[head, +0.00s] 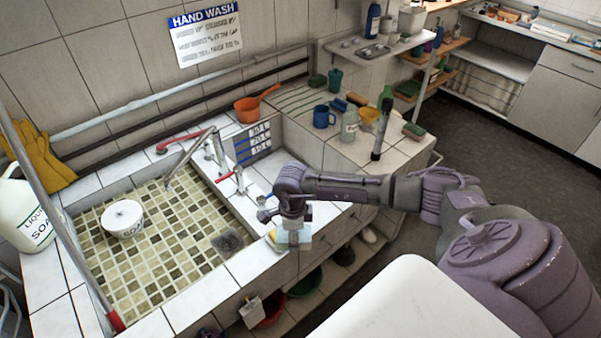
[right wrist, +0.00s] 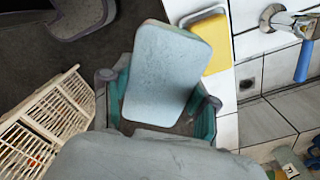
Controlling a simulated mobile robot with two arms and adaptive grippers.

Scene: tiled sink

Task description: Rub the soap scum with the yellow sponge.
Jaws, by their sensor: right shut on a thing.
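My right gripper (head: 291,226) is over the front tile rim of the sink, right of the basin. In the right wrist view it is shut on a pale blue, rounded block (right wrist: 167,72), held between its two fingers. Its broad pale face is toward the camera; I cannot tell whether its other side is yellow. A yellow piece with a pale rim (right wrist: 206,42) is on the white tiles beside it; a bit of yellow (head: 272,236) shows left of the gripper in the head view. A dark grey patch (head: 228,242), possibly the scum, lies in the basin's near right corner. My left gripper is out of view.
A white pot (head: 122,218) stands in the tiled basin (head: 180,250). Red-handled taps (head: 238,178) are close behind my gripper. A liquid soap jug (head: 28,215) and yellow gloves (head: 42,158) are at left. Mugs and bottles (head: 349,125) stand on the right counter.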

